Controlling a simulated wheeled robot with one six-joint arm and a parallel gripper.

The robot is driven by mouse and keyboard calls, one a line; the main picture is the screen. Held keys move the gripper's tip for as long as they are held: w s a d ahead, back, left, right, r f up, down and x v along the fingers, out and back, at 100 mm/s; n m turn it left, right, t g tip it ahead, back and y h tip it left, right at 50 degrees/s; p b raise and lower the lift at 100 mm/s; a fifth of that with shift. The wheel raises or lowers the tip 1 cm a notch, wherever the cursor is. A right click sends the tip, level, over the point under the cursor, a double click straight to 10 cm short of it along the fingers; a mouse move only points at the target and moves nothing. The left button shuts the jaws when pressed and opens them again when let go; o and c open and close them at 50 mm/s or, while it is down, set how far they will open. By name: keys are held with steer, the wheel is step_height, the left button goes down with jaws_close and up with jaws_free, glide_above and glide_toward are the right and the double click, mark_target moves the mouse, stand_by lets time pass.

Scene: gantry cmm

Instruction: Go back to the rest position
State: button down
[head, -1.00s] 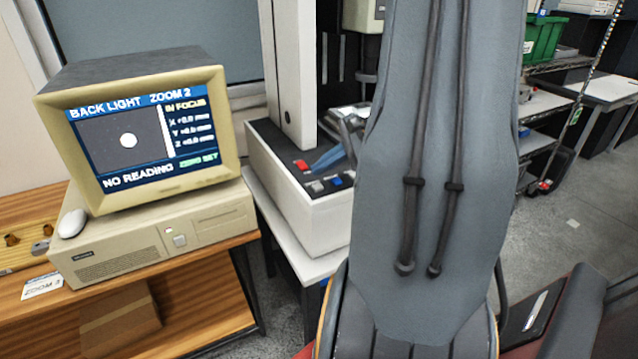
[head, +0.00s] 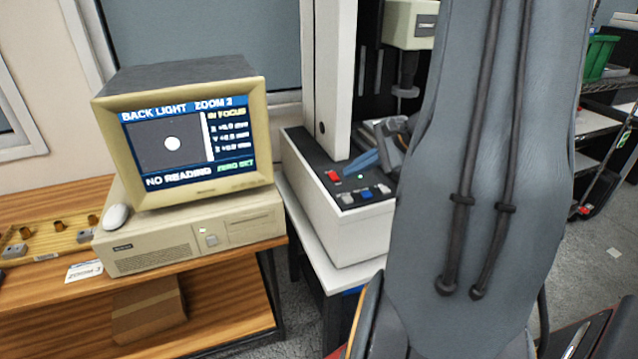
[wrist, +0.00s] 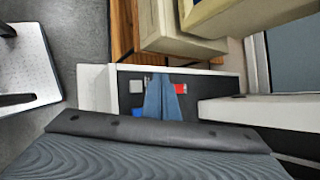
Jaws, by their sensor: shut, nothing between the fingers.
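My gripper (head: 350,172) has blue fingers and is shut with nothing between them. In the head view it hangs over the black control panel (head: 322,155) of the measuring machine, just behind its buttons. In the wrist view the gripper (wrist: 156,78) shows over the same panel, between a red button (wrist: 181,88) and a grey button (wrist: 136,86). I cannot tell the height of the fingertips above the panel. My grey arm covers the right part of the machine in the head view.
The white measuring machine (head: 348,228) stands close around my gripper, with a tall column (head: 326,75) behind. A beige monitor (head: 190,190) reads "NO READING" and stands on a computer (head: 150,245) on a wooden desk (head: 205,262). Shelving stands at the right; grey floor shows there.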

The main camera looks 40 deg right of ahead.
steer(key=s+a+f+n+g+h, duration=0.1)
steer(key=s+a+n+g+h, duration=0.1)
steer(key=a+n, duration=0.8)
steer(key=s+a+f+n+g+h, duration=0.2)
steer(key=s+a+n+g, duration=0.2)
steer(key=a+n, duration=0.7)
steer(key=s+a, duration=0.2)
steer(key=a, duration=0.6)
steer(key=shift+g+b, duration=0.3)
steer(key=shift+g, duration=0.1)
steer(key=shift+d+f, duration=0.1)
